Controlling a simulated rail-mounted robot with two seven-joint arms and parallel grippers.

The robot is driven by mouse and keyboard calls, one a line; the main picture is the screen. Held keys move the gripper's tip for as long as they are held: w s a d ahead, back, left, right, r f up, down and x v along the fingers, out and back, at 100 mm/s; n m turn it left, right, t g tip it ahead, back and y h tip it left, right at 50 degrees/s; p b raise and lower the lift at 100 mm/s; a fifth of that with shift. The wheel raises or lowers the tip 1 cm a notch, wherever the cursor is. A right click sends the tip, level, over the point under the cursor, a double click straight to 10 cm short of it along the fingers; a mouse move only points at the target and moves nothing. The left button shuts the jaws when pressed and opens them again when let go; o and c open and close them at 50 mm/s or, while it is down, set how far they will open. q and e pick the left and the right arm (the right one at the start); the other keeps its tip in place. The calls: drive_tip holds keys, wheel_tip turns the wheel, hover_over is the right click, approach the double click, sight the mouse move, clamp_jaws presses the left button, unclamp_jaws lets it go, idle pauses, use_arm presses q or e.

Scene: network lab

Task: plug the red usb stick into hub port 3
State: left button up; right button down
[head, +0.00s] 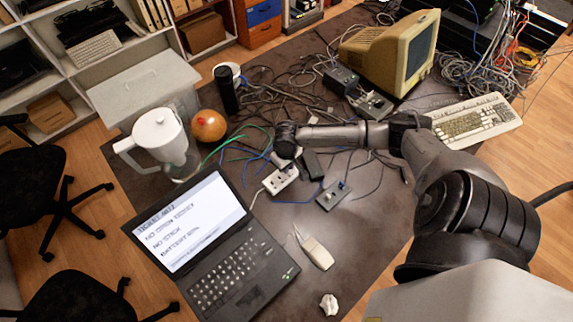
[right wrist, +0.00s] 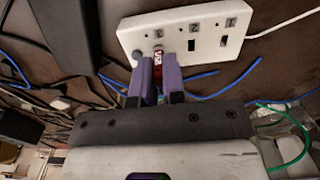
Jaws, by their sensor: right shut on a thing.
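The white hub (right wrist: 208,18) lies across the top of the right wrist view, with number labels above its ports. It also shows in the head view (head: 281,180), beside the laptop. Two dark slots, under labels 1 and 2, look empty. My right gripper (right wrist: 159,78) is shut on the red usb stick (right wrist: 158,68), between its purple fingers. The stick's far end is at the hub face below the leftmost label, covering that port; I cannot tell whether it is inserted. In the head view my right gripper (head: 286,160) is just above the hub, hiding the stick. My left gripper is not in view.
A laptop (head: 215,245) with a lit screen stands left of the hub. A white jug (head: 160,138), an orange round object (head: 208,125) and many cables lie behind.

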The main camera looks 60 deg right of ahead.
drive_tip(key=shift+f, duration=0.2)
drive_tip(key=c, duration=1.2)
unclamp_jaws()
drive_tip(key=shift+o, duration=0.4)
wheel_tip(320, 180, up, 14)
drive_tip(key=p, duration=0.3)
drive_tip(key=shift+f, duration=0.1)
